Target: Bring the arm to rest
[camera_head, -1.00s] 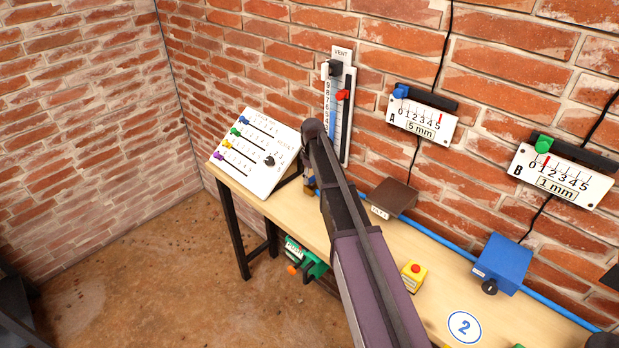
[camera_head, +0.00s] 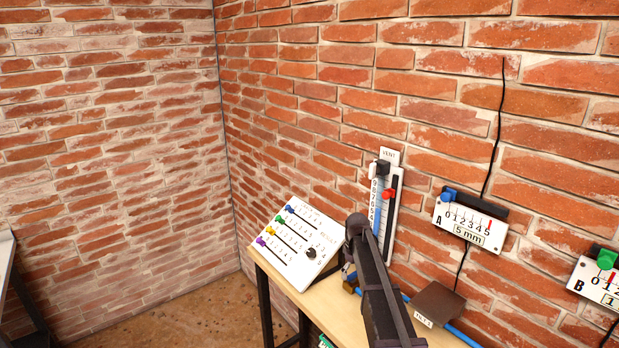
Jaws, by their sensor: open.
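My arm (camera_head: 378,290) rises from the bottom edge, right of centre, up to a dark rounded joint in front of the wall and above the bench. My gripper is not visible; the view does not show where it is or what it is near.
A wooden bench (camera_head: 335,310) runs along the brick wall. A white slider panel (camera_head: 290,247) stands left of my arm. A VENT gauge (camera_head: 391,215), gauge A (camera_head: 470,221) and gauge B (camera_head: 600,283) are on the wall. A brown box (camera_head: 436,303) lies right of my arm.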

